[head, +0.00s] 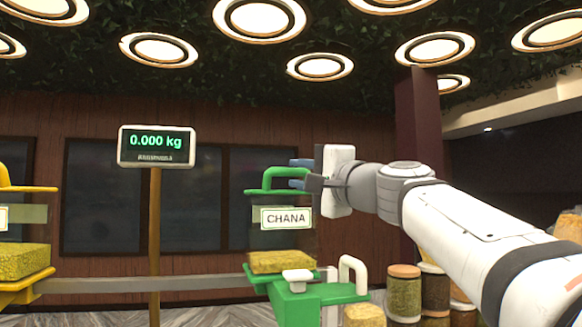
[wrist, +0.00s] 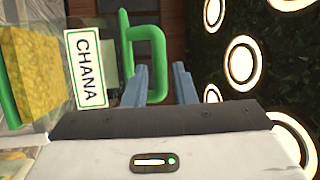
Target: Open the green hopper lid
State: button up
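The green hopper (head: 280,240) with a "CHANA" label stands right of centre in the head view. Its green lid (head: 262,191) lies level on top and looks closed, with a raised green loop handle (head: 282,170). In the wrist view the handle (wrist: 157,45) shows beside the label, with its bar lying between the two blue-grey fingers. My gripper (head: 293,173) is at the handle's right end, fingers one above the other and apart. It also shows open in the wrist view (wrist: 162,68). I cannot tell whether a finger touches the handle.
A yellow hopper (head: 22,225) is at the left edge. A scale display (head: 157,147) reading 0.000 kg stands on a post between the hoppers. A white curved handle (head: 353,270) and several jars (head: 404,292) are below my arm.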

aim_at(291, 172)
jog(key=p+x, duration=0.1)
jog(key=x, duration=0.2)
jog(key=shift+w, duration=0.2)
jog(key=shift+w+a+r, duration=0.15)
jog(key=shift+w+a, duration=0.2)
jog(key=shift+w, duration=0.15)
jog(key=shift+c, duration=0.3)
grip_shut()
